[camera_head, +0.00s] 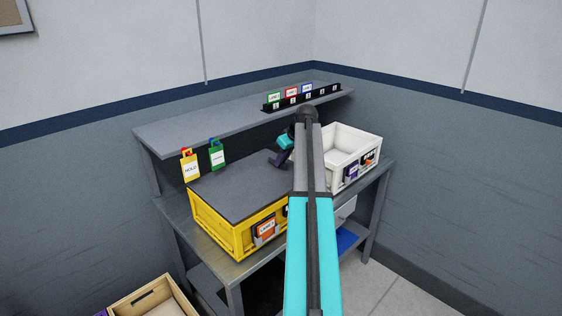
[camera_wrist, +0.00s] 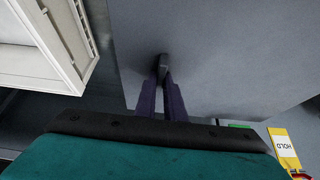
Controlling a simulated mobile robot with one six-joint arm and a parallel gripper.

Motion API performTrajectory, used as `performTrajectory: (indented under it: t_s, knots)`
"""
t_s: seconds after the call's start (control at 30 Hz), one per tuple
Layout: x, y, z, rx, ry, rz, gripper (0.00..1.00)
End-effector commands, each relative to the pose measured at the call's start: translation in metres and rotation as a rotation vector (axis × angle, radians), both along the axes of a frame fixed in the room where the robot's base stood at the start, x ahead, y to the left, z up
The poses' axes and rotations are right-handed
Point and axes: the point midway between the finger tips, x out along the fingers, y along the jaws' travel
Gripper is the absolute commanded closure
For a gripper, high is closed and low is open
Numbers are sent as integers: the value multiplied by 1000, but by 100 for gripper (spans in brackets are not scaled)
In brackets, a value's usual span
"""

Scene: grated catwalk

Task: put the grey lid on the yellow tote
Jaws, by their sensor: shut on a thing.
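The yellow tote (camera_head: 229,233) stands on the left part of the grey workbench, with an orange-marked card holder on its front. The grey lid (camera_head: 235,187) lies flat over the tote's top. The lid's near edges run along the tote's yellow rim; I cannot tell whether it is fully seated. My gripper (camera_head: 279,160) is at the lid's far right. In the wrist view the grey lid (camera_wrist: 225,55) fills the upper middle, and my gripper (camera_wrist: 162,82) is shut on its small dark handle (camera_wrist: 163,64). My arm hides the tote's right end.
A white open tote (camera_head: 343,150) stands right of the lid, close to my gripper. A raised shelf (camera_head: 215,117) behind carries a black card rack (camera_head: 302,96). A yellow HOLD tag (camera_head: 190,166) and a green tag (camera_head: 217,156) hang behind the lid. A wooden crate (camera_head: 141,294) is at lower left.

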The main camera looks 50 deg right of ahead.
Motion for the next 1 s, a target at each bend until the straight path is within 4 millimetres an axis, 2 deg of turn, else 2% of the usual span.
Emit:
performTrajectory:
  t_s: [1.0]
  knots:
    - [0,0,-9,0,-2,-1,100]
